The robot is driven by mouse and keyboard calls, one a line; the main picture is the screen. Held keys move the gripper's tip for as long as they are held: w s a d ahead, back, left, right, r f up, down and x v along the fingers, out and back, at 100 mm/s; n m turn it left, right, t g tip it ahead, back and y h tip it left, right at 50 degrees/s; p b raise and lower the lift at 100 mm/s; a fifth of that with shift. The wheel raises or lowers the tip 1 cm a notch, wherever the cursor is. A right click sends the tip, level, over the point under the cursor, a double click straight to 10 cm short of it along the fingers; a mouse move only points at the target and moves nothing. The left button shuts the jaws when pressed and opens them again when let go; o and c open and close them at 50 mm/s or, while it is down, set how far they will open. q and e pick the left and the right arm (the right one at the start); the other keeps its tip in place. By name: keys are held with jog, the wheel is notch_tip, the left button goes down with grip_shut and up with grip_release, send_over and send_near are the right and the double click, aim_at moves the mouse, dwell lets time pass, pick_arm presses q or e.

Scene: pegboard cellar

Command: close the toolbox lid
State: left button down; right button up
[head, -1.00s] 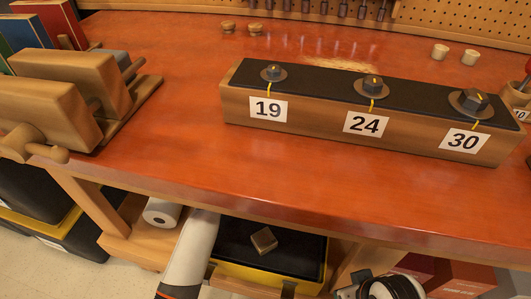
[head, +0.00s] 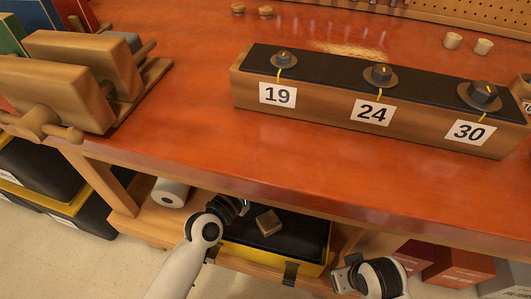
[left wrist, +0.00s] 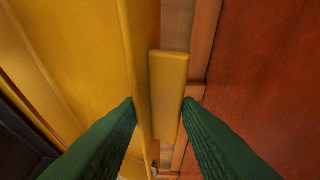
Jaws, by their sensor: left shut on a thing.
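The toolbox (head: 310,267) is on the shelf under the workbench in the head view, with a yellow body, dark latches and a black top area. I cannot tell whether that black area is its lid or its inside. In the left wrist view, the green fingers of my left gripper (left wrist: 158,102) are shut on a narrow yellow bar (left wrist: 168,75) beside a broad yellow panel (left wrist: 80,60). The fingers do not show in the head view, where the left arm reaches under the bench edge. Part of my right arm shows at the bottom, but not its fingers.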

pick_arm(q)
jog(key=shift+s+a+f, duration=0.15)
jog(key=shift+s+f, duration=0.35)
jog(key=shift+s, duration=0.15)
jog(key=shift+s+a+f, duration=0.15)
jog(key=shift+s+f, duration=0.35)
jog(key=shift+s, duration=0.1)
pick_arm(e)
jog(key=shift+f, duration=0.3)
pick_arm(q)
jog(key=c, duration=1.5)
grip_release()
jog(key=o, duration=0.3)
jog(key=shift+w, duration=0.15)
jog(key=shift+r, duration=0.1)
